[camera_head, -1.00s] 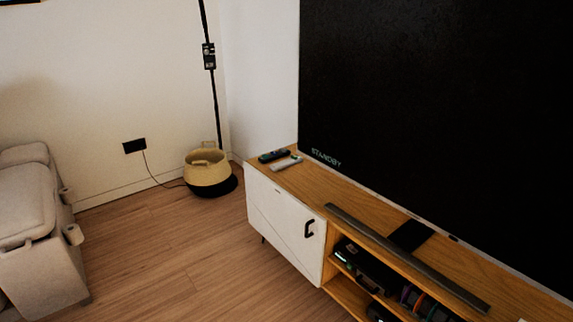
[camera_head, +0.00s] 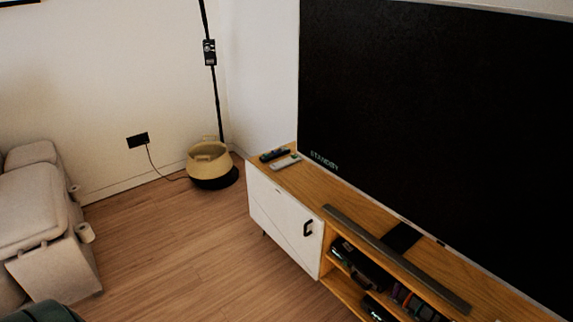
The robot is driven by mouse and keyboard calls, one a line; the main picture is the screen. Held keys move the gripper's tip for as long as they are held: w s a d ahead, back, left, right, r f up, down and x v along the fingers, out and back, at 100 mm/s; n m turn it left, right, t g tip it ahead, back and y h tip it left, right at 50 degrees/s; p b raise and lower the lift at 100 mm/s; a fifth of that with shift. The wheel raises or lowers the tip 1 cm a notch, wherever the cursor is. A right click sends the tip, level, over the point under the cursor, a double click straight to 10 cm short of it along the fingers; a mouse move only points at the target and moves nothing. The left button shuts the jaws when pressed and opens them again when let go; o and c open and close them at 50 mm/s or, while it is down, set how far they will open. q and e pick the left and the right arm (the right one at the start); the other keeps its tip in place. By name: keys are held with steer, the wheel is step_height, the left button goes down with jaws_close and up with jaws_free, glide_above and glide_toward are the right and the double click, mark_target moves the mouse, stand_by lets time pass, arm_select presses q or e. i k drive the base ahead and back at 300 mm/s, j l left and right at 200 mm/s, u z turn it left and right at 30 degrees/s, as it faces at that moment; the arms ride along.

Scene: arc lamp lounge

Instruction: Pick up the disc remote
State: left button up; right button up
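Two remotes lie side by side on the far left end of the wooden TV cabinet (camera_head: 355,192). One is a dark remote (camera_head: 274,155), the other a light grey remote (camera_head: 286,162) just in front of it. At this size I cannot tell which one is the disc remote. Neither of my grippers shows in the head view.
A large TV (camera_head: 430,110) stands on the cabinet behind a long soundbar (camera_head: 390,255). The cabinet has a white door (camera_head: 285,215) and open shelves. A basket (camera_head: 208,162) stands by the lamp pole (camera_head: 216,100). A beige sofa (camera_head: 45,220) is left; the floor between is clear.

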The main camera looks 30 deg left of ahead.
mark_target(282, 164)
steer(key=i+j, duration=0.2)
steer(key=i+j+z, duration=0.15)
steer(key=j, duration=0.3)
steer(key=i+j, duration=0.2)
steer(key=j, duration=0.15)
steer(key=i+j+z, duration=0.1)
steer(key=j, duration=0.2)
steer(key=i+j, duration=0.2)
steer(key=j, duration=0.2)
steer(key=i+j+z, duration=0.15)
steer(key=j, duration=0.2)
steer(key=i+j, duration=0.15)
steer(key=j, duration=0.2)
steer(key=i+j+z, duration=0.1)
steer(key=j, duration=0.3)
steer(key=i, duration=0.05)
